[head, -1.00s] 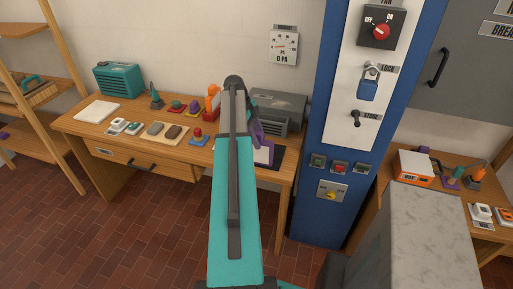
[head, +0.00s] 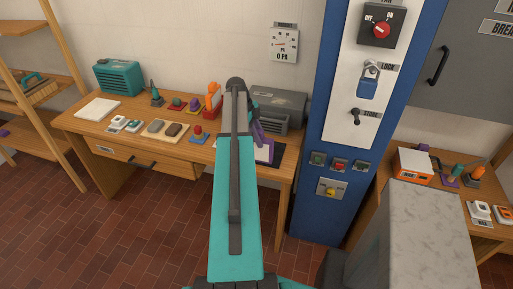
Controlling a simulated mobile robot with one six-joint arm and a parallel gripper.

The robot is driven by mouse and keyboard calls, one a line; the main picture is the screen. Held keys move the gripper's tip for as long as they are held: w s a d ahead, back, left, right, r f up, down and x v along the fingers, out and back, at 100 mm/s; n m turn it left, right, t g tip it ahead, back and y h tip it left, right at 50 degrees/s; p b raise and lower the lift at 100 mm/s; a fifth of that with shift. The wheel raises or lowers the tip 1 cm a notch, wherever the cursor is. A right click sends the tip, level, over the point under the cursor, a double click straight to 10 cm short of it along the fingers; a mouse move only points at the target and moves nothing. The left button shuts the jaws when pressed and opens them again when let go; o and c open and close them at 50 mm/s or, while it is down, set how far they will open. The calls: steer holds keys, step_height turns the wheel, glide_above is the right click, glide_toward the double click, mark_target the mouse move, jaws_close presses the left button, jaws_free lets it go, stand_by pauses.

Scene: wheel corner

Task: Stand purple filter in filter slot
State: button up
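A narrow purple piece (head: 258,134), which looks like the purple filter, shows just right of the far end of my arm, in front of the grey machine (head: 284,108). My arm hides its left part, so I cannot tell whether it is held or standing. Below it a pale panel with a purple edge (head: 264,152) lies by a dark mat (head: 278,154). My gripper is at or behind the arm's far end; its fingertips are not clearly seen. I cannot make out the filter slot.
The wooden desk (head: 78,126) holds a teal radio (head: 117,77), a white pad (head: 97,109), an orange object (head: 213,99) close left of my arm, and several small items. A blue cabinet (head: 318,205) stands right of the desk. The red tile floor in front is clear.

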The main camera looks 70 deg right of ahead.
mark_target(259, 130)
jaws_close()
steer(key=shift+r, duration=0.15)
steer(key=shift+r+b, duration=1.1)
steer(key=shift+r, duration=0.5)
steer(key=s+a+r+b, duration=0.1)
steer(key=s+a+b, duration=0.3)
steer(key=s+a, duration=0.6)
steer(key=shift+s+a+r+b, duration=0.25)
steer(key=shift+a+b, duration=0.1)
steer(key=shift+a, duration=0.8)
steer(key=shift+w, duration=0.1)
